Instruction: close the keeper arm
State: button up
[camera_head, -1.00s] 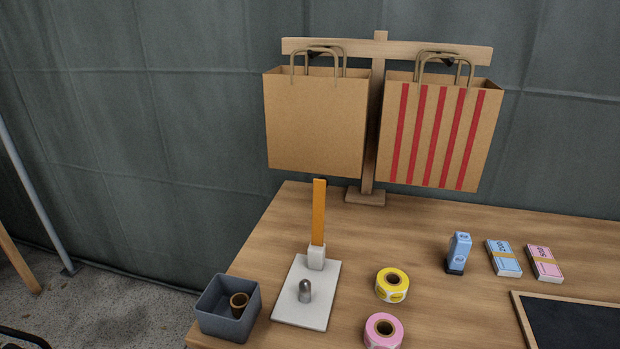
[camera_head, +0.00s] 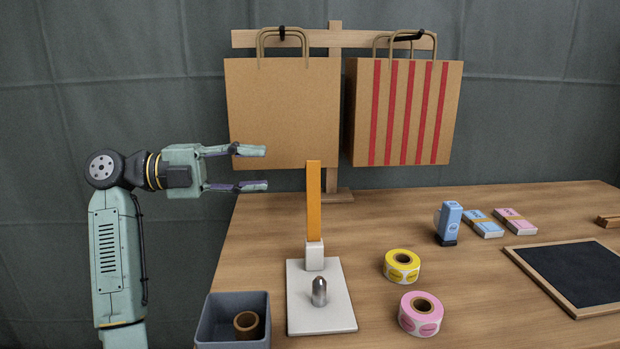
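The keeper arm (camera_head: 314,201) is an orange bar standing upright from a white hinge block (camera_head: 314,256) at the back of a pale base plate (camera_head: 322,317). A rounded metal post (camera_head: 319,291) stands on the plate in front of the block. My gripper (camera_head: 252,168) points right, its two fingers wide apart and nothing between them. It is left of the bar's upper end in the picture, with a gap between them. How far apart they are in depth I cannot tell.
A grey bin (camera_head: 232,322) with a small brown pot (camera_head: 246,324) is left of the plate. A yellow roll (camera_head: 401,265) and a pink roll (camera_head: 421,312) lie to its right. A plain bag (camera_head: 285,110) and a striped bag (camera_head: 404,112) hang behind from a wooden stand (camera_head: 335,180).

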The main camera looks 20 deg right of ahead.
aim_at(313, 169)
jog(key=x, duration=1)
jog(key=shift+d, duration=0.25)
jog(key=shift+c, duration=0.5)
jog(key=shift+s, duration=0.1)
jog(key=c, duration=0.5)
jog(key=shift+f, duration=0.1)
grip_shut()
jog(key=shift+f, duration=0.1)
